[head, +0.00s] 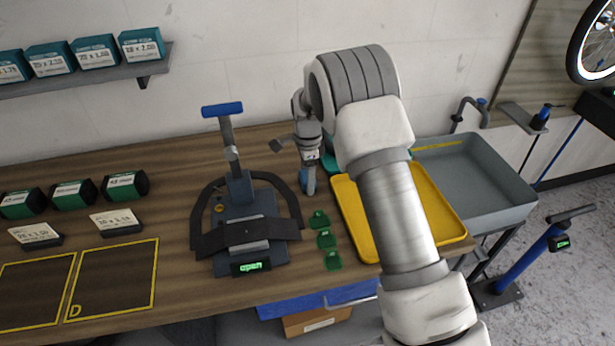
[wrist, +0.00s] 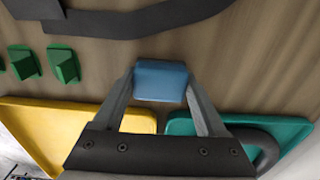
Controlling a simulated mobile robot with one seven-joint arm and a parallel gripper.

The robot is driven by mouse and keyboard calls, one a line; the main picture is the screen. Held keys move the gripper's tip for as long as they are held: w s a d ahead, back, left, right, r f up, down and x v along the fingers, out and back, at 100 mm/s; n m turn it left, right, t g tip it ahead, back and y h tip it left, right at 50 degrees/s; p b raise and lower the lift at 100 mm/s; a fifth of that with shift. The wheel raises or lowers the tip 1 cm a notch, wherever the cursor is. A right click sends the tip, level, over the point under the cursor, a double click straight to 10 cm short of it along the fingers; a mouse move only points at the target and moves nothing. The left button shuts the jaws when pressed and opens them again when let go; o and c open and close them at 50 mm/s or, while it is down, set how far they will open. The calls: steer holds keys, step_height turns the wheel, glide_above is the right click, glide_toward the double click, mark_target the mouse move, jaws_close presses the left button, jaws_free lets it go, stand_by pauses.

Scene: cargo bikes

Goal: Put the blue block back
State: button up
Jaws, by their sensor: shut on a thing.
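The blue block (wrist: 161,80) sits between the two fingertips of my gripper (wrist: 162,92) in the wrist view, and the fingers are shut on it. In the head view my gripper (head: 309,185) points down over the back of the wooden bench, between the black clamp device and the yellow tray. Only a small blue patch of the block (head: 304,177) shows there beside the fingers. I cannot tell whether the block touches the bench top.
A clamp device (head: 239,222) with a blue T-handle and a green "open" display stands left of my gripper. Several green wedges (head: 326,239) lie in front. A yellow tray (head: 451,229) is at the right, with a teal tray (wrist: 285,128) behind. A grey basin (head: 483,175) stands further right.

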steer(key=shift+f, duration=0.2)
steer(key=o, duration=1.2)
steer(key=shift+r, duration=0.1)
steer(key=shift+o, duration=0.2)
